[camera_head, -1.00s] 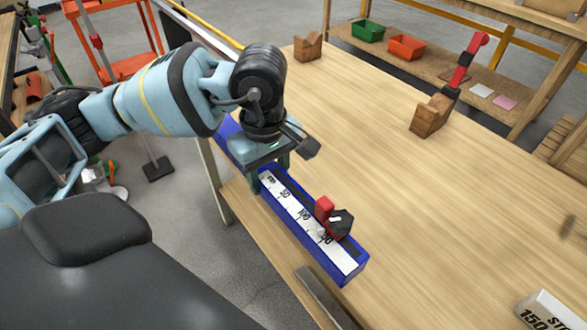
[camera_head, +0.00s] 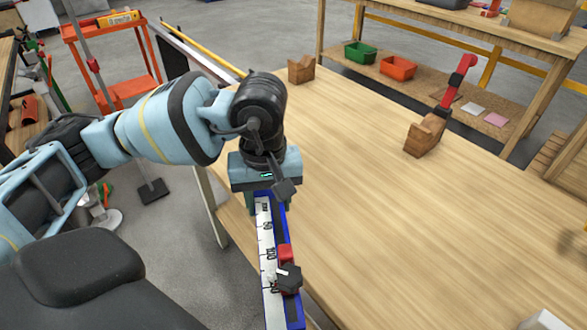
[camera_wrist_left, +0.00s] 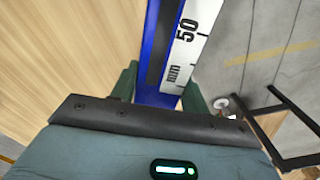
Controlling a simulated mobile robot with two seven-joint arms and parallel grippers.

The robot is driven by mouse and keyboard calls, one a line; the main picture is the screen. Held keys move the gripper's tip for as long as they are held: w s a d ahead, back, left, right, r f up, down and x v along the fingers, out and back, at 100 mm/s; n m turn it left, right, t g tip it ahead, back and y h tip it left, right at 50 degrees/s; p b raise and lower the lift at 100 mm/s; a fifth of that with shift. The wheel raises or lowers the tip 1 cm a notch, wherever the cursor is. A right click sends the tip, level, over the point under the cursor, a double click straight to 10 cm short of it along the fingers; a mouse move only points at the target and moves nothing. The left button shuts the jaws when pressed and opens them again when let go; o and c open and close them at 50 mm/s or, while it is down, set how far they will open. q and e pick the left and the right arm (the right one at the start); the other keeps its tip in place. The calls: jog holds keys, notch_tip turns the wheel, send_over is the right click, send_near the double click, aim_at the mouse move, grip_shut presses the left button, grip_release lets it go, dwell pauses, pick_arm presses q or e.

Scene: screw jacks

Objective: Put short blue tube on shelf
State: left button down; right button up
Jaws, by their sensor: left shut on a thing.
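My left gripper (camera_head: 264,200) is shut on a long blue bar (camera_head: 294,312) that carries a white millimetre scale, at the left edge of the wooden table (camera_head: 350,170). A red slider and a black knob (camera_head: 288,278) sit on the bar. In the left wrist view the bar (camera_wrist_left: 151,45) runs between the fingers of the gripper (camera_wrist_left: 158,92). The bar's near end runs to the bottom of the head view. I cannot tell if the bar is the task's short blue tube. A low shelf (camera_head: 440,108) is under the back bench. My right gripper is out of view.
A green bin (camera_head: 360,53) and an orange bin (camera_head: 398,68) stand on the low shelf. A wooden block (camera_head: 301,69) and another block (camera_head: 423,137) with a red-and-black tool (camera_head: 458,78) stand on the table. A white box (camera_head: 546,321) is at lower right. The table's middle is clear.

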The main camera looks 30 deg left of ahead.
pick_arm(q)
jog(key=d+m, duration=0.1)
jog(key=m, duration=0.1)
jog(key=w+m, duration=0.1)
jog(key=m, duration=0.1)
jog(key=shift+d, duration=0.4)
jog(key=m, duration=0.1)
jog(key=d+m, duration=0.1)
jog(key=m, duration=0.2)
jog(key=shift+w+d, duration=0.3)
jog(key=shift+s+a, duration=0.1)
